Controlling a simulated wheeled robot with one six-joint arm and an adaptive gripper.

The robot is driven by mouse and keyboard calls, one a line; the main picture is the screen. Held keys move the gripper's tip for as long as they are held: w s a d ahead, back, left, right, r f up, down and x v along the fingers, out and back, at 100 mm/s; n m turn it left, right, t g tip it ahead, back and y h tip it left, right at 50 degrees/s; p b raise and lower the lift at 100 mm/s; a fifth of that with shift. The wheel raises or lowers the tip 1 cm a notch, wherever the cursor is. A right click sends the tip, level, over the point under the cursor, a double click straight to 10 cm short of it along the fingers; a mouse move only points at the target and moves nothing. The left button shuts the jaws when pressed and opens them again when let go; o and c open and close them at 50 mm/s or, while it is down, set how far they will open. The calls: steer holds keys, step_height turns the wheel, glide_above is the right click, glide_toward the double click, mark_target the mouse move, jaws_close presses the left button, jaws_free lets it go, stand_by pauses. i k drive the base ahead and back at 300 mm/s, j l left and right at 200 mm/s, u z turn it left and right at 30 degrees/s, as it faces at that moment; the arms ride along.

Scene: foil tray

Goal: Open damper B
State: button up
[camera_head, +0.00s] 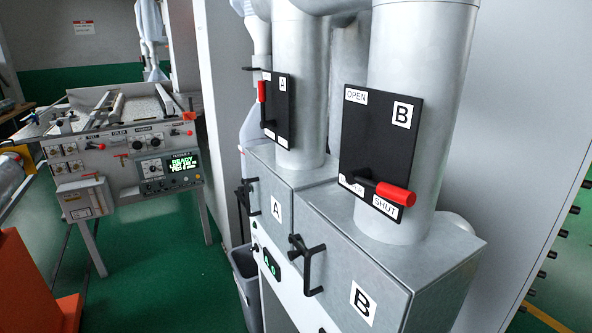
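Damper B has a black plate (377,140) on the right-hand metal duct (421,50), with a white B label at its upper right. OPEN is printed at the plate's top left and SHUT at its bottom right. Its lever has a red grip (396,194) and a dark pivot at the lower left. The lever lies nearly level, pointing right with a slight downward tilt, just above the SHUT label. Another label below the pivot is partly hidden by the lever. My gripper is not in view.
Damper A's plate (283,110) is on the duct to the left, its red lever (262,92) upright. Below are metal boxes marked A and B with dark door handles (308,264). A grey bin (246,285) stands beside them. A control console (130,155) is left; green floor lies between.

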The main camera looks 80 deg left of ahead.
mark_target(361, 176)
steer(key=u, duration=1.45)
